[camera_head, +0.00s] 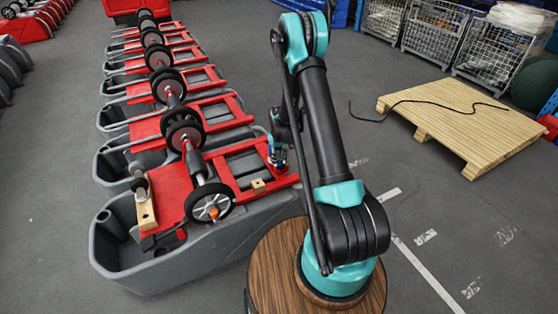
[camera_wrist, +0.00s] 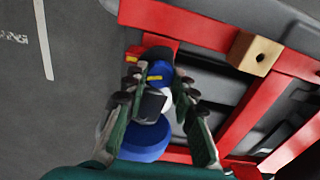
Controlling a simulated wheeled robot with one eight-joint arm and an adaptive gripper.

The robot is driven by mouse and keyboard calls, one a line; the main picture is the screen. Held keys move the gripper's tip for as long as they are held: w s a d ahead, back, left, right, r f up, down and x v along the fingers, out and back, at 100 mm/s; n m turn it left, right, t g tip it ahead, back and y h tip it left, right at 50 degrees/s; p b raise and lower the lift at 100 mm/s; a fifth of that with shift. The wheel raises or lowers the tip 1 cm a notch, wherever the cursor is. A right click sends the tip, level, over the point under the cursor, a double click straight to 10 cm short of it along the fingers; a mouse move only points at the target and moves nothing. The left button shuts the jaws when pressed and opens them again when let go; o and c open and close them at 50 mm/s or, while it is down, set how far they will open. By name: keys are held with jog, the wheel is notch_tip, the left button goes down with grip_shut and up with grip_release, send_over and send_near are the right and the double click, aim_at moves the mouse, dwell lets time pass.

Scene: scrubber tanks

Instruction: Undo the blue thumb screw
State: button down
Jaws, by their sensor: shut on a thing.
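My gripper (camera_wrist: 158,72) points down at the red frame of the nearest tank. In the wrist view its two green-and-black fingers close on a blue part (camera_wrist: 157,76) with a yellow mark, which looks like the blue thumb screw. A white piece and a larger blue round part (camera_wrist: 146,139) show below it in the picture, partly behind the fingers. A dark piece between the fingers hides some of the screw. In the head view my gripper (camera_head: 278,156) is small, at the right side of the nearest tank, and the screw is hard to make out.
The red frame (camera_head: 238,170) lies on the nearest grey tank (camera_head: 190,262). A wooden block (camera_head: 258,185) sits on it beside my gripper, and another wooden block (camera_head: 146,214) is at left. A pallet (camera_head: 465,125) lies at right.

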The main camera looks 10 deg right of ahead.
jog(key=n, duration=0.6)
jog(key=shift+n, duration=0.3)
jog(key=n, duration=0.5)
jog(key=shift+n, duration=0.4)
jog(key=c, duration=1.2)
grip_release()
